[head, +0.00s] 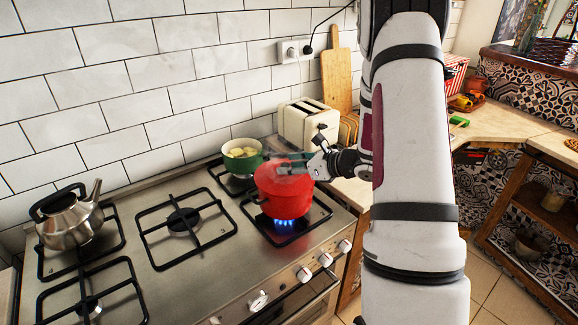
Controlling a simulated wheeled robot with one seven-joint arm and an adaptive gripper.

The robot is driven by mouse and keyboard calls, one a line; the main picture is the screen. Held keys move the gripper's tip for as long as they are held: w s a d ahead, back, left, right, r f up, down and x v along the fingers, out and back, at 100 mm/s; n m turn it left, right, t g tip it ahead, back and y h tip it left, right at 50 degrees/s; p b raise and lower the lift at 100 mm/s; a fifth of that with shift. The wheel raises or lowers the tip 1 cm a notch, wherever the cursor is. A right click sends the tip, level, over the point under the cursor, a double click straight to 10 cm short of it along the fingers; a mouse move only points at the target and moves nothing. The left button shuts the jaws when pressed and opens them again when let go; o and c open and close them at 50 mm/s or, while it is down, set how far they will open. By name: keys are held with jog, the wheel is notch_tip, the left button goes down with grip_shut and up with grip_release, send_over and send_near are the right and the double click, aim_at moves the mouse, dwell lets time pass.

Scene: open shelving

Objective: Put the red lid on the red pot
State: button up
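The red pot (284,197) sits on the front right burner over a blue flame. A blurred red shape at the top of the pot, around my gripper's fingers, looks like the red lid (304,170). I cannot tell whether it rests on the rim or is just above it. My gripper (286,166) reaches in from the right, its grey fingers at the top of the pot. The fingertips are blurred, so I cannot tell whether they are closed on the lid. The pot's inside is hidden.
A green pot (242,157) with pale food stands behind the red pot. A cream toaster (307,124) and wooden boards (336,82) stand behind my gripper. A steel kettle (70,219) is on the left. The middle burner (184,219) is empty.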

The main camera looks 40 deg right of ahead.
jog(key=v, duration=1.1)
jog(key=s+a+r+n+g+y, duration=0.2)
jog(key=s+a+r+n+g, duration=0.15)
jog(key=a+n, duration=0.55)
jog(key=s+a+r+n+g+y, duration=0.2)
jog(key=a+r+n+g, duration=0.25)
jog(key=a, duration=0.75)
jog(key=s+a+r+n+h, duration=0.2)
jog(key=s+r+n+h, duration=0.1)
jog(key=s+n, duration=0.4)
jog(key=s+a+r+n+h, duration=0.2)
jog(key=s+n+h, duration=0.3)
jog(key=n, duration=0.6)
jog(key=shift+s+a+r+h, duration=0.3)
jog(key=shift+s+a+r, duration=0.15)
jog(key=shift+s, duration=0.55)
jog(key=shift+n, duration=0.25)
